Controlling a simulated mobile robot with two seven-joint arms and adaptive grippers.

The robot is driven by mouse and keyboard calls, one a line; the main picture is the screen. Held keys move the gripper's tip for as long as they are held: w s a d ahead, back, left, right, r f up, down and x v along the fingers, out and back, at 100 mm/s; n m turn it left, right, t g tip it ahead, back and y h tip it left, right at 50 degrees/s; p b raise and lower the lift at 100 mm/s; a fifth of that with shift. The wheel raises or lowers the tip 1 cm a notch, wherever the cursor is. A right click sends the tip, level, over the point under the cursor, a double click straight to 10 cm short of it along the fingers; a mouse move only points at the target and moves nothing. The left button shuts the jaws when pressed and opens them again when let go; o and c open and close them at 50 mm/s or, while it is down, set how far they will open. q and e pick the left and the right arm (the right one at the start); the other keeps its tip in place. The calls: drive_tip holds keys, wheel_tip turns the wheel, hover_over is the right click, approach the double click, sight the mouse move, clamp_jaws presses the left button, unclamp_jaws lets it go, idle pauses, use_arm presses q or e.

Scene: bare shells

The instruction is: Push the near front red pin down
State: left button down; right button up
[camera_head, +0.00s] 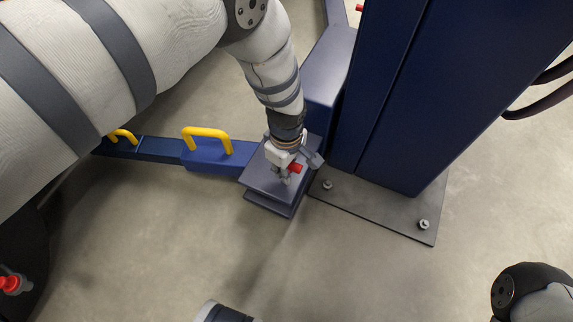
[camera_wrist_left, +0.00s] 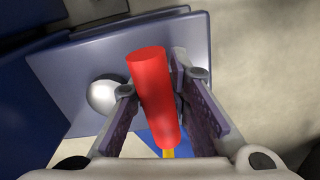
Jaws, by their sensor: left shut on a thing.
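The near front red pin (camera_head: 296,168) stands out over the flat dark blue pad (camera_head: 262,180) at the end of a blue lift arm (camera_head: 215,157). My left gripper (camera_head: 284,170) reaches down to it from above and is shut on it. In the left wrist view the red pin (camera_wrist_left: 154,95) lies between the two purple-lined fingers, slightly tilted, with a yellow bit under its lower end. The pad (camera_wrist_left: 60,75) with a silvery round knob (camera_wrist_left: 104,95) shows behind it. My right gripper is not in view.
A tall dark blue column (camera_head: 410,90) stands close right of the gripper on a bolted base plate (camera_head: 385,212). Yellow handles (camera_head: 207,131) rise from the lift arm. Another red part (camera_head: 12,284) shows at lower left. The floor (camera_head: 350,280) in front is clear.

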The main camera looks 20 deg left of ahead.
use_arm(q)
drive_tip(key=c, duration=1.6)
unclamp_jaws()
drive_tip(key=shift+w+d, duration=0.1)
drive_tip(key=shift+d, duration=0.05)
drive_tip(key=shift+o, duration=0.2)
wheel_tip(320, 180, up, 12)
drive_tip(key=shift+r, duration=0.1)
